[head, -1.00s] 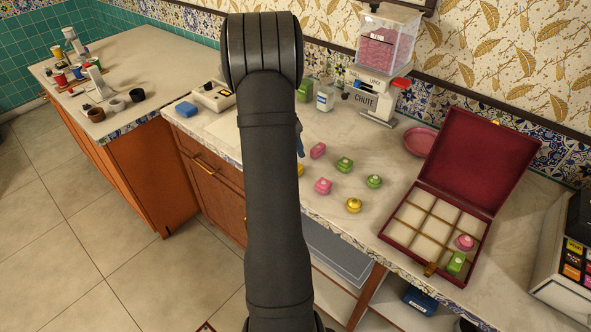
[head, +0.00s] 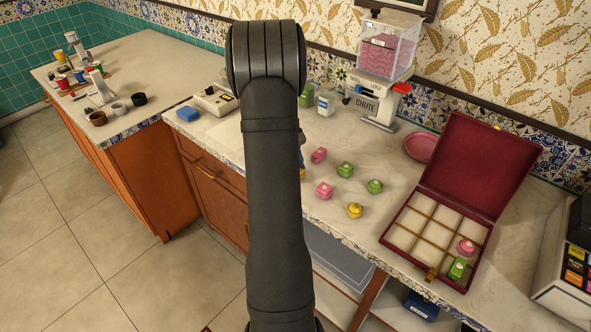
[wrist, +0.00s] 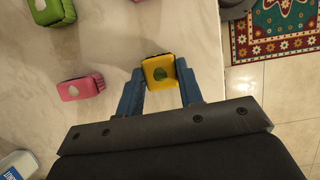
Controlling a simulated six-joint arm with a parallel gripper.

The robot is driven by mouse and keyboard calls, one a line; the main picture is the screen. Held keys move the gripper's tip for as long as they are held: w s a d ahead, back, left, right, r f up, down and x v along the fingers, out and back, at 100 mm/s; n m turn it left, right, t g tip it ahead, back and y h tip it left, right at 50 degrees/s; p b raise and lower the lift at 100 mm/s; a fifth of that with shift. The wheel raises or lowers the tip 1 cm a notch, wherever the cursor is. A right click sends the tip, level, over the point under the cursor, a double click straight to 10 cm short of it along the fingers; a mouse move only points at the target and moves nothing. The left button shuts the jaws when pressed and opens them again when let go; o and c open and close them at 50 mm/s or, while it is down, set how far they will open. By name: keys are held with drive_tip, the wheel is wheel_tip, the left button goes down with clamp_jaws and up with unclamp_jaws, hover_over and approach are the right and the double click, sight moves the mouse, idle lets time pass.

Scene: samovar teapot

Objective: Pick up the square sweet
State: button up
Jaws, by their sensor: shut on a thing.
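A yellow square sweet (wrist: 160,71) with a pale round mark on top sits between the blue fingers of my gripper (wrist: 162,82) in the wrist view. The fingers are shut on its two sides. In the head view my arm hides the gripper and most of this sweet; only a yellow sliver (head: 302,174) shows at the arm's right edge. Whether the sweet touches the counter is hard to tell. A pink sweet (wrist: 80,87) and a green sweet (wrist: 52,11) lie apart to its left in the wrist view.
Several other sweets, including a yellow one (head: 355,210), lie on the counter. An open red box (head: 412,256) with compartments holds a pink sweet (head: 466,246) and a green one (head: 457,268). A pink plate (head: 420,147) and a chute dispenser (head: 380,95) stand behind.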

drive_tip(key=r, duration=0.4)
drive_tip(key=shift+s+d+r, duration=0.1)
drive_tip(key=shift+d+r, duration=0.1)
drive_tip(key=s+d+r, duration=0.6)
drive_tip(key=s+d, duration=0.1)
drive_tip(key=d, duration=0.2)
drive_tip(key=s+d, duration=0.5)
drive_tip(key=d, duration=0.6)
drive_tip(key=s+d, duration=0.6)
drive_tip(key=d, duration=0.5)
drive_tip(key=s+d, duration=1.4)
drive_tip(key=s, duration=0.4)
drive_tip(key=w+f, duration=0.2)
drive_tip(key=w, duration=0.1)
drive_tip(key=w+f, duration=0.2)
drive_tip(key=w, duration=0.2)
drive_tip(key=w+f, duration=0.2)
drive_tip(key=w, duration=0.2)
drive_tip(key=shift+w+d, duration=0.2)
drive_tip(key=shift+d, duration=0.1)
drive_tip(key=shift+f, duration=2)
drive_tip(key=shift+f, duration=0.1)
